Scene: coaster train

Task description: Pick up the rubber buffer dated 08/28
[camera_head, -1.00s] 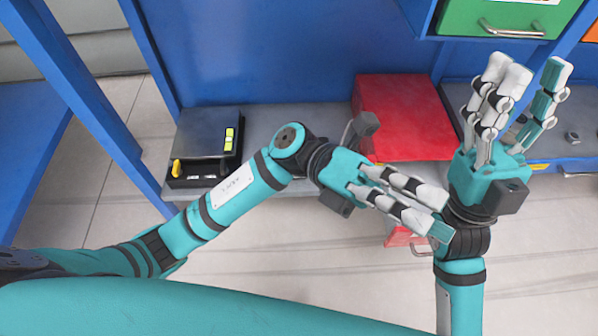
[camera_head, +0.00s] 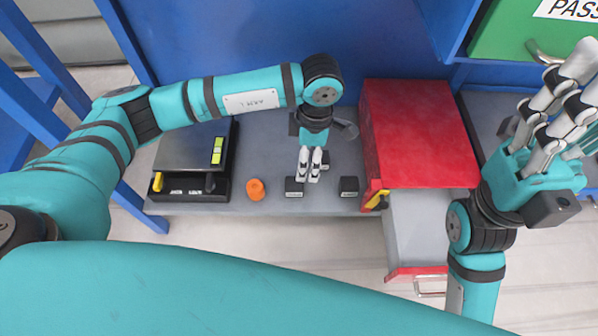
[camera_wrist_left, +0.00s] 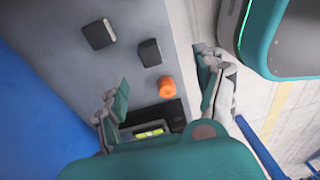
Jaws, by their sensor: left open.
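Two small black blocks stand on the grey bench (camera_head: 270,145) in the head view, the left block (camera_head: 294,187) and the right block (camera_head: 349,187). Each has a pale label on its front, too small to read, so I cannot tell which is dated 08/28. My left gripper (camera_head: 308,177) points down above and beside the left block. In the left wrist view, its open, empty fingers (camera_wrist_left: 163,92) are spread, with one block (camera_wrist_left: 150,52) and another block (camera_wrist_left: 99,33) ahead of them. My right gripper (camera_head: 568,105) is open, apart from the blocks at the right.
An orange cylinder (camera_head: 256,189) stands left of the blocks; it appears between my left fingers in the wrist view. A black device (camera_head: 190,146) with yellow parts sits further left. A red cabinet (camera_head: 415,130) with a pulled-out grey drawer (camera_head: 420,225) stands at the right.

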